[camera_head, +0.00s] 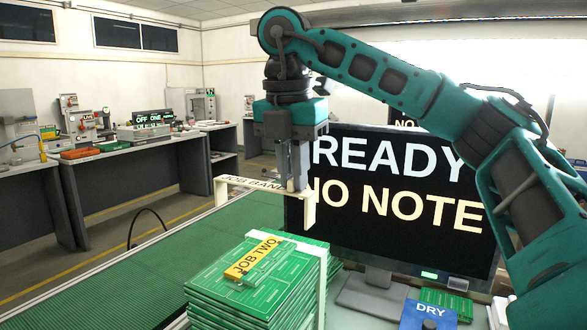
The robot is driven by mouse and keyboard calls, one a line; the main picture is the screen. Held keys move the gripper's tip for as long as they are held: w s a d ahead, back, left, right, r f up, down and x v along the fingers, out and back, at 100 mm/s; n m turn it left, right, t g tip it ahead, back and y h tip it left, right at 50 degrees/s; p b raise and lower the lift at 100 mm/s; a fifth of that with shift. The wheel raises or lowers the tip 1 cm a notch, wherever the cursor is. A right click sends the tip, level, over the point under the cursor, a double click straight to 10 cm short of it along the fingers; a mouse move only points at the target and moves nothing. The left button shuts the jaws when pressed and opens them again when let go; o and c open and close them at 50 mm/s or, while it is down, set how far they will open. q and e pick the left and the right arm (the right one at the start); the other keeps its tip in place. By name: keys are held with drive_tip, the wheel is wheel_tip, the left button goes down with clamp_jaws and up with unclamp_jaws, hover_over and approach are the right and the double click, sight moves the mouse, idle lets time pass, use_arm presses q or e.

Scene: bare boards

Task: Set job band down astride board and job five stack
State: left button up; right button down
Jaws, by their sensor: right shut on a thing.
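My right gripper (294,182) is shut on the cream job band (251,184), gripping it toward its right end. No label reading job five shows, so I cannot tell which stack that is. My left gripper is not in view.
A monitor (400,195) reading "READY NO NOTE" stands behind the band, to the right. A blue "DRY" item (428,313) and a green board (452,304) lie at the lower right. A green mat (110,275) left of the stack is clear.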

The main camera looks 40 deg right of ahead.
drive_tip(key=shift+f+b, duration=0.35)
drive_tip(key=shift+f, duration=0.1)
wheel_tip(320, 180, down, 10)
drive_tip(key=b, duration=0.7)
drive_tip(key=shift+r+b, duration=0.1)
drive_tip(key=shift+b, duration=0.3)
drive_tip(key=shift+f+b, duration=0.65)
drive_tip(key=shift+f, duration=0.4)
drive_tip(key=shift+f+b, duration=0.25)
drive_tip(key=shift+b, duration=0.05)
drive_tip(key=c, duration=1.1)
unclamp_jaws()
